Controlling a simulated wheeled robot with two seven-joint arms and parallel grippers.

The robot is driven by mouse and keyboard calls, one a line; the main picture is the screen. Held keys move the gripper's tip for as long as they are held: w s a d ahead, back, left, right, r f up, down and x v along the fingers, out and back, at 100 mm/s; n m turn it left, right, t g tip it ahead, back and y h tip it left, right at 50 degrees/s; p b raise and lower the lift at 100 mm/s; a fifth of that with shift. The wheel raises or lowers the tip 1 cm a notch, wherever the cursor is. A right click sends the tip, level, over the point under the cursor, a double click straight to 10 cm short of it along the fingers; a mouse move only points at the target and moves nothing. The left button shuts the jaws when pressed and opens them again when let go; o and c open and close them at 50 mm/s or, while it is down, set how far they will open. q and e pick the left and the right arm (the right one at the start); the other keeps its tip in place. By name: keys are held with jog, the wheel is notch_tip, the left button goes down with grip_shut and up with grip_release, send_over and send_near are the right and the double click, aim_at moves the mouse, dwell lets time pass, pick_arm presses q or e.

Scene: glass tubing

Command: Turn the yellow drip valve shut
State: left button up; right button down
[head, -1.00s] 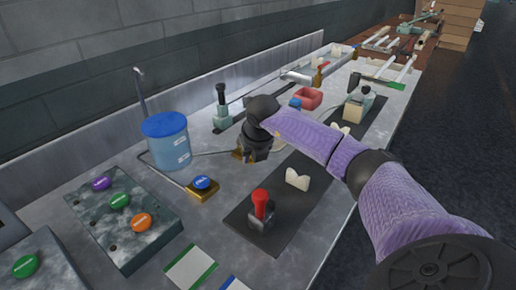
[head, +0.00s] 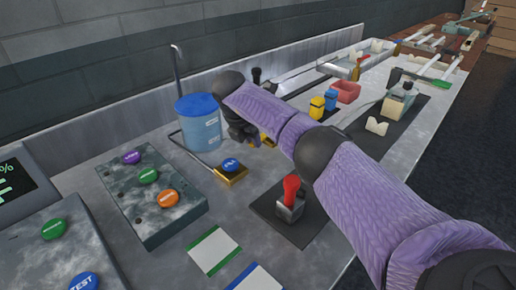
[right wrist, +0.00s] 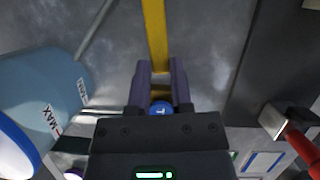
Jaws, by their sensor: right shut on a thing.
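The yellow drip valve shows in the right wrist view as a long yellow bar (right wrist: 155,35) that runs from the top edge down between my fingers. My right gripper (right wrist: 160,85) is shut on this yellow bar. In the head view my right gripper (head: 243,132) is beside the blue-lidded container (head: 199,128), and only a small yellow part (head: 268,141) shows by it. My wrist and forearm hide most of the valve there. My left gripper is in neither view.
A brass block with a blue button (head: 230,174) sits just in front of my right gripper; a thin pipe (head: 178,75) rises behind the container. Yellow (head: 317,107) and blue (head: 331,99) bottles stand beyond.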

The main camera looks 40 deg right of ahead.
jog(key=shift+w+a+f+m+b, duration=0.15)
jog(key=shift+w+m+b, duration=0.45)
jog(key=shift+b, duration=0.4)
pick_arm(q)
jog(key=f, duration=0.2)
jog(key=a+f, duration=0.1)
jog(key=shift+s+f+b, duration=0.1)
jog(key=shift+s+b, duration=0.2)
pick_arm(e)
jog(key=shift+m+g, duration=0.3)
jog(key=shift+r, duration=0.2)
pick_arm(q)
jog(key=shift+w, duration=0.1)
pick_arm(e)
jog(key=shift+w, duration=0.1)
jog(key=c, duration=0.5)
grip_release()
pick_arm(q)
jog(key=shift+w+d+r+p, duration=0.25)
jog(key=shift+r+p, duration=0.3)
jog(key=shift+p, duration=0.05)
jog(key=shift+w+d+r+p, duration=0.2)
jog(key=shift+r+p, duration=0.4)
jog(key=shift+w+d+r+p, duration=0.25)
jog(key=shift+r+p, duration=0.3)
jog(key=shift+p, duration=0.05)
pick_arm(e)
jog(key=shift+v, duration=4.9)
